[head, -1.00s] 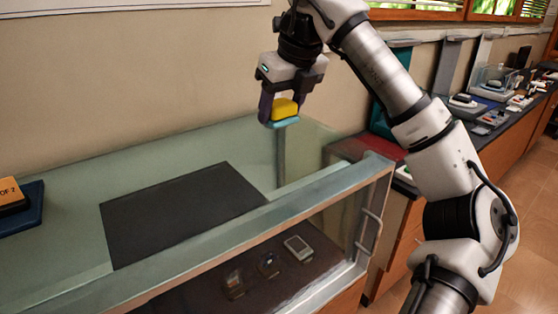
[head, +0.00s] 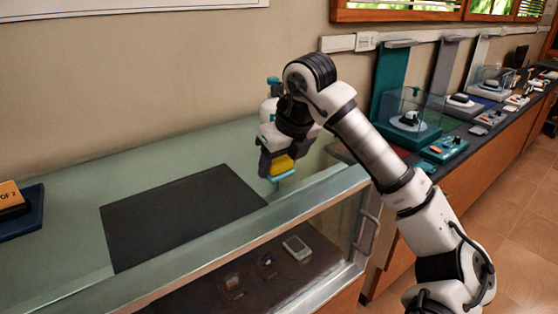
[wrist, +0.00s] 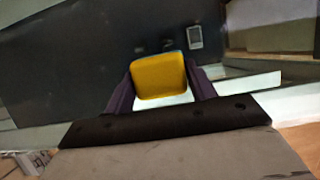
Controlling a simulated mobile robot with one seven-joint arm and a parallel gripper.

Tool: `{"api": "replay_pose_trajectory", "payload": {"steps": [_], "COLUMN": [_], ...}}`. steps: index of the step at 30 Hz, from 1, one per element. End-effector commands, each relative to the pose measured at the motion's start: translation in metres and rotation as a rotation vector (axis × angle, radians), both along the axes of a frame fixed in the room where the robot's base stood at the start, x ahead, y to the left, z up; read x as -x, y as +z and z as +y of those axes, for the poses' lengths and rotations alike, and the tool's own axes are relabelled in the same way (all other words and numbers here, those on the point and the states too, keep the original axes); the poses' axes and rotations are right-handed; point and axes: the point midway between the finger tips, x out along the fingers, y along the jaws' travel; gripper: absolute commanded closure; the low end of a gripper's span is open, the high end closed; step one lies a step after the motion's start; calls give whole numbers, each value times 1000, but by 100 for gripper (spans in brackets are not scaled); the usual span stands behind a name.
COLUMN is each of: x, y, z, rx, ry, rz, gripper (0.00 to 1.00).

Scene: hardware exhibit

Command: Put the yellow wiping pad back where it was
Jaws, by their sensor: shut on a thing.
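The yellow wiping pad (head: 281,165) is between the fingers of my gripper (head: 276,172), with a light teal layer along its underside. My gripper is shut on it and holds it over the right part of the glass counter top, just right of the dark mat (head: 180,215). In the wrist view the yellow pad (wrist: 159,76) fills the space between the two purple fingers, and my gripper (wrist: 160,90) hides what lies directly beneath. I cannot tell exactly how high the pad is above the glass.
The glass display case (head: 60,262) holds several small devices, among them a grey one (head: 297,246). A blue tray (head: 30,218) with an orange-topped block (head: 10,196) sits at the left. A side counter at right carries several exhibits, including a clear case (head: 408,118). The dark mat is empty.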

Motion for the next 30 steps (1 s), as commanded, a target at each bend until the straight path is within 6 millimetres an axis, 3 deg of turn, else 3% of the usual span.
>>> {"api": "replay_pose_trajectory", "payload": {"steps": [4,5,10,22,30], "x": [0,0,0,1,18], "y": [-5,-4,-3,4,54], "z": [0,0,0,-1,-14], "rx": [1,1,1,1,3], "ry": [0,0,0,0,-3], "rz": [-1,-1,1,-1,-3], "gripper": [66,43,23,23,23]}}
